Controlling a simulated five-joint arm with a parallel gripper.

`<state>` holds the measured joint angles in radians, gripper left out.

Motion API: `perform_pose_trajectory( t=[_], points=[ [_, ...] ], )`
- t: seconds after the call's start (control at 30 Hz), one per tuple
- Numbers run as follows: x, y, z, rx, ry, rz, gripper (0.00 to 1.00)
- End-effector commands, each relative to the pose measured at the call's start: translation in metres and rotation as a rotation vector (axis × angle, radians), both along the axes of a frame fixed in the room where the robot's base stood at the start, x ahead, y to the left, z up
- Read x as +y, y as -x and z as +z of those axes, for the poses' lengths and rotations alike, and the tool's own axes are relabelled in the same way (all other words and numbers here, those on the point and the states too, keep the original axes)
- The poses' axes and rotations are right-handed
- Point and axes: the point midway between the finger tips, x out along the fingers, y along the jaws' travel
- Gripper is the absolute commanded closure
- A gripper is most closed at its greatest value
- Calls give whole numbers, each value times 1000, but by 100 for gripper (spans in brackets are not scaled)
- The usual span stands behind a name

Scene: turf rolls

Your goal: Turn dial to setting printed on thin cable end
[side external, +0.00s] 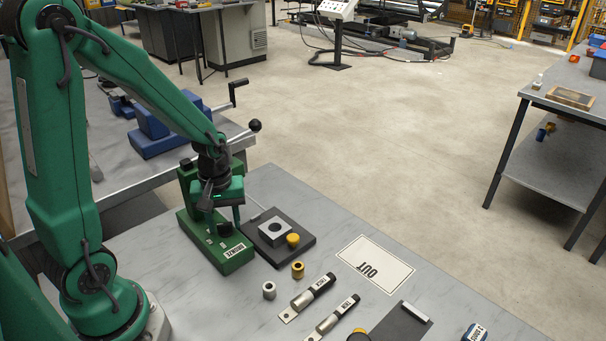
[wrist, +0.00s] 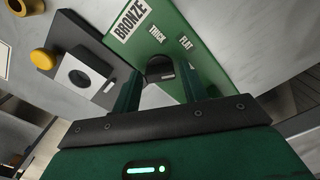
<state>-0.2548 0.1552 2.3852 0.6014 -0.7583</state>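The green dial unit (side external: 232,262) stands on the grey table, with a BRONZE plate (wrist: 132,20) and THICK and FLAT labels in the wrist view. Its black dial (wrist: 160,66) sits between the fingertips of my gripper (wrist: 158,72), which also shows in the side view (side external: 223,217). The gripper is open, with a gap seeming to show beside the dial. Two metal cable ends with black sleeves lie on the table: the upper one (side external: 300,301) looks slightly thicker, the lower one (side external: 325,325) thinner.
A black plate (side external: 304,247) with a bored grey block and yellow knob (side external: 292,240) adjoins the unit. A silver ring (side external: 269,290) and a brass ring (side external: 298,269) stand nearby. An OUT sheet (side external: 385,258) and a dark plate (side external: 400,325) lie to the right.

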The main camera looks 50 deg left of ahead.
Motion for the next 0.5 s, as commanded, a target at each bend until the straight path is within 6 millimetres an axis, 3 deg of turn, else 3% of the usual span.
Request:
perform_pose_trajectory(
  t=[0.03,0.17,0.5],
  points=[
    [0,0,0,0,0,0,67],
    [0,0,0,0,0,0,90],
    [0,0,0,0,0,-76,90]
  ],
)
